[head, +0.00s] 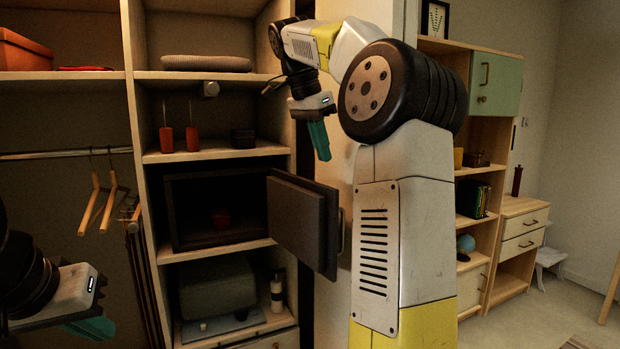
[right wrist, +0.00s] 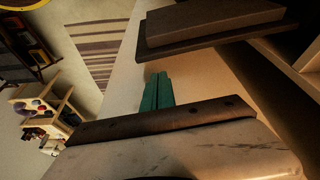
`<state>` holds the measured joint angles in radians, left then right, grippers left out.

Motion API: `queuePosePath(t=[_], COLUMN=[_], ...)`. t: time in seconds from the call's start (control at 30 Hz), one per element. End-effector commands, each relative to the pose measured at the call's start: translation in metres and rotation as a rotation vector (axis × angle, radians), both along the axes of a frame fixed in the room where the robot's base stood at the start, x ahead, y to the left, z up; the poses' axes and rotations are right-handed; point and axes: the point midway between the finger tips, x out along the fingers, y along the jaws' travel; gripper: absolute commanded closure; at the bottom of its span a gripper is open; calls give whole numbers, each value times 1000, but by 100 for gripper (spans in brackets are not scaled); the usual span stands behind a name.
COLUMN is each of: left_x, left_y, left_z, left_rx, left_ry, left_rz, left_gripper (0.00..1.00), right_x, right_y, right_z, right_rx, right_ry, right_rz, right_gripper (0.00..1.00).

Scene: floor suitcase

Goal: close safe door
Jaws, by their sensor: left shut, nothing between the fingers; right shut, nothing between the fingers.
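The dark safe (head: 180,213) sits on a middle shelf of the wardrobe, with a small red item (head: 221,219) inside. Its thick grey door (head: 297,217) is hinged at the right side and stands open, swung out toward me. A handle shows at the door's right edge. My right gripper (head: 321,142) is shut and empty, pointing down above the door and apart from it. In the right wrist view its teal fingers (right wrist: 157,92) are together, and the door slab (right wrist: 215,25) shows at the upper right. My left gripper (head: 98,328) is shut and empty at the lower left.
Wooden hangers (head: 104,203) hang from a rail at left. Red items (head: 166,138) and a dark box (head: 243,138) stand on the shelf above the safe. A grey case (head: 217,285) and a bottle (head: 277,294) are below. A shelf unit (head: 476,175) stands at right.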

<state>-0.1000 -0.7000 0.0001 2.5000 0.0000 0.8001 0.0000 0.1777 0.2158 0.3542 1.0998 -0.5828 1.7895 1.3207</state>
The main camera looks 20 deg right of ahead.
Motion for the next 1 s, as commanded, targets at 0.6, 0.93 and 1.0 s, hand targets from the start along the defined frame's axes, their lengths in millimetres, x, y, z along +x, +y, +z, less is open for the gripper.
queuePosePath(t=[0.6, 0.93, 1.0], left_x=[0, 0, 0], left_y=[0, 0, 0], left_z=[0, 0, 0], left_rx=[0, 0, 0], left_ry=[0, 0, 0], left_rz=[0, 0, 0], left_gripper=[100, 100, 100], right_x=[6, 6, 5], right_y=[-22, -21, -20], right_z=[-68, -67, -67], right_rx=[0, 0, 0], right_ry=[-1, -2, -2], right_rz=[3, 4, 4], right_gripper=[100, 100, 100])
